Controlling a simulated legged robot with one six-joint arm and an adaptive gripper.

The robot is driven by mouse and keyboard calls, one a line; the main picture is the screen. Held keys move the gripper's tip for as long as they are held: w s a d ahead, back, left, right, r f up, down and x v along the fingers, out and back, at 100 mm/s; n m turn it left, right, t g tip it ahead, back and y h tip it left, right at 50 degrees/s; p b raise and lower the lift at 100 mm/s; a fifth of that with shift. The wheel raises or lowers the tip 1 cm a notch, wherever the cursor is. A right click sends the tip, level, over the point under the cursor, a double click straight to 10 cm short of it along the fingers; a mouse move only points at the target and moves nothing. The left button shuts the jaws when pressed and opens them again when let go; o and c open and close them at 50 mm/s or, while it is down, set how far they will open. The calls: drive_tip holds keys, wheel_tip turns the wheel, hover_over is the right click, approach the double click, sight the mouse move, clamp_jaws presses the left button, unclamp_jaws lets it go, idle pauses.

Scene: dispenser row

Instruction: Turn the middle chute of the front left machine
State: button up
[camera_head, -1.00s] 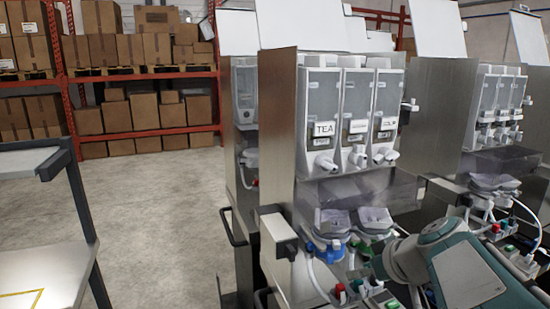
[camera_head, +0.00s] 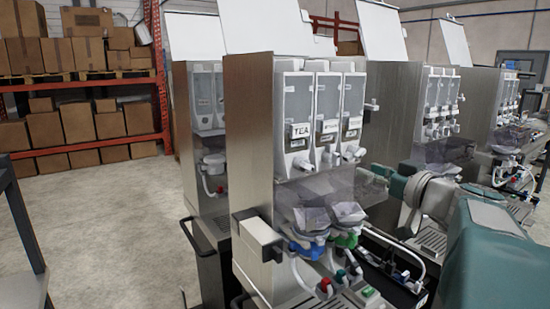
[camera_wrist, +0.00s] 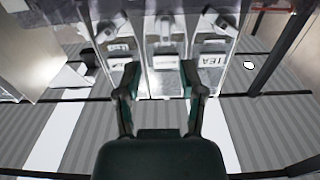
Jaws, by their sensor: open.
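The front left machine (camera_head: 248,140) has three clear canisters side by side, the left one marked TEA. Below each is a white chute; the middle chute (camera_head: 330,158) sits between the TEA chute (camera_head: 302,165) and the right chute (camera_head: 354,152). My gripper (camera_head: 372,172) is just right of the chutes in the head view, partly hidden by my arm. In the wrist view the machine appears upside down. There my gripper (camera_wrist: 161,78) is open and empty, its two fingers apart in front of the middle canister, with the middle chute (camera_wrist: 164,28) beyond the fingertips.
A clear drip guard (camera_head: 320,188) and mixing bowls (camera_head: 312,220) lie below the chutes. Hoses and coloured valves (camera_head: 326,286) are lower down. More machines (camera_head: 435,105) stand to the right. Shelves of boxes (camera_head: 80,125) stand behind open floor at the left.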

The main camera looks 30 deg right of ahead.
sight(338, 160)
drive_tip(key=w, duration=0.3)
drive_tip(key=shift+w+d+f, duration=0.1)
drive_tip(key=shift+w+d, duration=0.1)
drive_tip(key=shift+d, duration=0.2)
drive_tip(key=w+a, duration=0.2)
drive_tip(key=w, duration=0.1)
drive_tip(key=w+a, duration=0.1)
drive_tip(key=w, duration=0.1)
drive_tip(key=shift+w+a+r, duration=0.1)
drive_tip(key=shift+a+r, duration=0.05)
drive_tip(key=shift+r, duration=0.1)
drive_tip(key=shift+w, duration=0.1)
drive_tip(key=shift+w+d+f, duration=0.1)
drive_tip(key=shift+w+d, duration=0.05)
drive_tip(key=shift+d, duration=0.3)
drive_tip(key=shift+w+d+f, duration=0.1)
drive_tip(key=shift+w+d, duration=0.05)
drive_tip(key=shift+d, duration=0.3)
drive_tip(key=shift+a, duration=0.1)
drive_tip(key=c, duration=0.6)
drive_tip(key=shift+a+r, duration=0.15)
drive_tip(key=shift+a, duration=0.2)
drive_tip(key=shift+c, duration=0.4)
